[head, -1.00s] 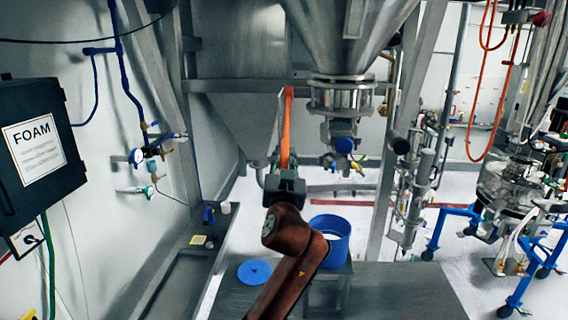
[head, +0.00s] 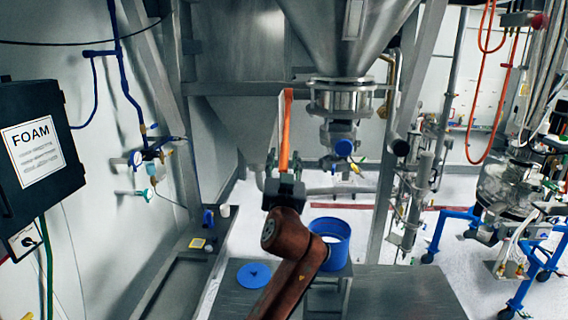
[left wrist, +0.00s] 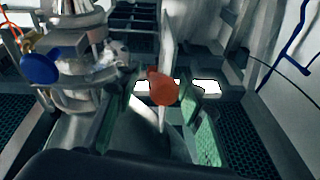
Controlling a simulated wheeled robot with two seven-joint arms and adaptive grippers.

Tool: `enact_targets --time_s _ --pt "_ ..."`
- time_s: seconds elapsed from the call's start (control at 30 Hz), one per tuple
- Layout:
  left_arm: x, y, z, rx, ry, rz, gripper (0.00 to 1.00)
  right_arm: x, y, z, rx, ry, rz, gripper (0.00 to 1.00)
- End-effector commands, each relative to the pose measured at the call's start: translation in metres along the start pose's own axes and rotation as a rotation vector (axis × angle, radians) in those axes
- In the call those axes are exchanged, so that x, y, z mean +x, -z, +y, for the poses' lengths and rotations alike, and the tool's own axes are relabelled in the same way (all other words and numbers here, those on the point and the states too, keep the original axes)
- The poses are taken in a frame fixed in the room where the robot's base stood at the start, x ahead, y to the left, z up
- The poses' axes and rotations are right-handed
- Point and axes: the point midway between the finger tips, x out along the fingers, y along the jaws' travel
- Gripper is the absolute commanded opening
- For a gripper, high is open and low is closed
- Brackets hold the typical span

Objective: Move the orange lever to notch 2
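The orange lever (head: 286,128) is a long flat bar, standing nearly upright below the steel hopper in the head view. My left gripper (head: 284,168) is at the lever's lower end. In the left wrist view, the rounded orange end of the lever (left wrist: 162,88) shows between the two green-padded fingers of my left gripper (left wrist: 166,112). The fingers are apart, with gaps on both sides of the lever, and do not appear to grip it. Notch marks cannot be made out. My right gripper is not in view.
A steel hopper (head: 350,35) with a blue-capped valve (head: 344,147) is right of the lever. A blue bucket (head: 330,236) and blue lid (head: 254,274) rest on the low bench below. A black FOAM box (head: 38,150) hangs on the left wall.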

Motion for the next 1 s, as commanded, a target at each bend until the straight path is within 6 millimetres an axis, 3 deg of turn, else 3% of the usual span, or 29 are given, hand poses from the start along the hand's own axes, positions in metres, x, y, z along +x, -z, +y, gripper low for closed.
enact_targets --time_s 0.17,0.6,0.8,1.0 --pt "-0.018 0.0 0.001 -0.002 -0.001 0.002 0.36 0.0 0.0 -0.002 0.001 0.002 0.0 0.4" --pt "-0.102 -0.001 0.001 -0.002 -0.002 0.0 0.36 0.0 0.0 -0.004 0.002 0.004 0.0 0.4" --pt "-0.118 -0.001 0.0 0.0 0.0 -0.001 0.36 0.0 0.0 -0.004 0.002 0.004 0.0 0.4" --pt "-0.119 0.0 0.0 0.0 0.0 0.0 0.36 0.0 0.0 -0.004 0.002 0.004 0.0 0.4"
